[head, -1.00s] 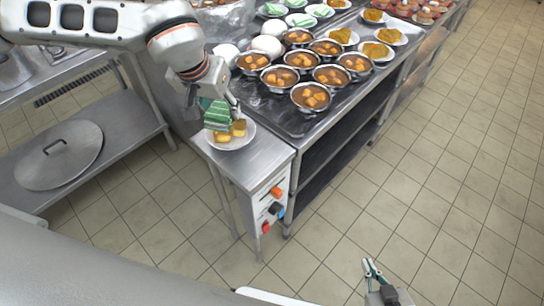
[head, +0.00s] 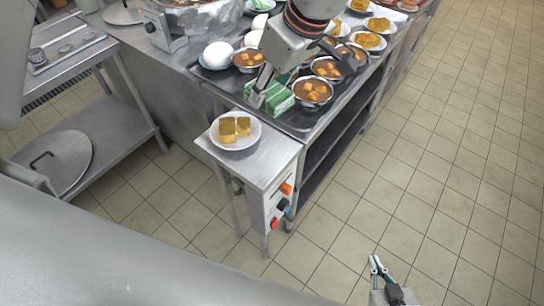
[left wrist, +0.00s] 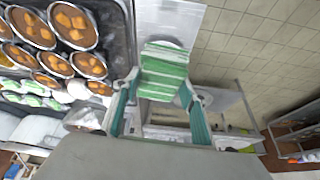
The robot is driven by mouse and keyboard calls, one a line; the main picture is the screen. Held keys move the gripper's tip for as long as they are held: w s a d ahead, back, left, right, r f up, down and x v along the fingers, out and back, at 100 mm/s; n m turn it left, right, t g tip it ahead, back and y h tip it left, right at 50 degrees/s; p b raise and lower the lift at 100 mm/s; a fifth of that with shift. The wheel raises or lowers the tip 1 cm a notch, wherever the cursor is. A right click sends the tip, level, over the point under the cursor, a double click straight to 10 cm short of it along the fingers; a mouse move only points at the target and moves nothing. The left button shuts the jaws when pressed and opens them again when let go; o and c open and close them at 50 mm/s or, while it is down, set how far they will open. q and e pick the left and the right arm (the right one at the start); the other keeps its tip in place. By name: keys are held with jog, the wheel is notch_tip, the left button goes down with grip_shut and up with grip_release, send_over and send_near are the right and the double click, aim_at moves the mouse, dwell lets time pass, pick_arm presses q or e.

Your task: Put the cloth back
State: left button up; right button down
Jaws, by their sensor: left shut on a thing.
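The green-and-white striped cloth (head: 276,98) is in my left gripper (head: 262,88), at the near end of the dark counter beside the bowls. In the left wrist view the cloth (left wrist: 163,72) sits between the two teal fingers. I cannot tell whether it touches the counter. My left arm covers part of the bowls behind it. My right gripper (head: 376,262) is low at the bottom right over the floor, empty and away from the cloth; its fingertips are too small to judge the gap.
A white plate (head: 218,138) with yellow cake pieces stands on the small steel side table (head: 262,168). Several bowls of brown stew (head: 313,91) and a white dome (head: 217,54) crowd the counter (head: 297,122). A round lid (head: 62,165) lies on the left shelf. The tiled floor is clear.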

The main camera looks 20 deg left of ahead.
pick_arm(q)
jog(key=shift+s+d+r+n, duration=0.2)
jog(key=shift+s+d+n, duration=0.05)
jog(key=shift+d+n, duration=0.15)
jog(key=shift+s+f, duration=0.1)
jog(key=shift+f, duration=0.25)
notch_tip(320, 180, down, 14)
jog(key=shift+f+b, duration=0.1)
jog(key=shift+b, duration=0.45)
jog(key=shift+f, duration=2.4)
jog(key=shift+f, duration=0.1)
jog(key=o, duration=1.1)
jog(key=shift+c, duration=0.2)
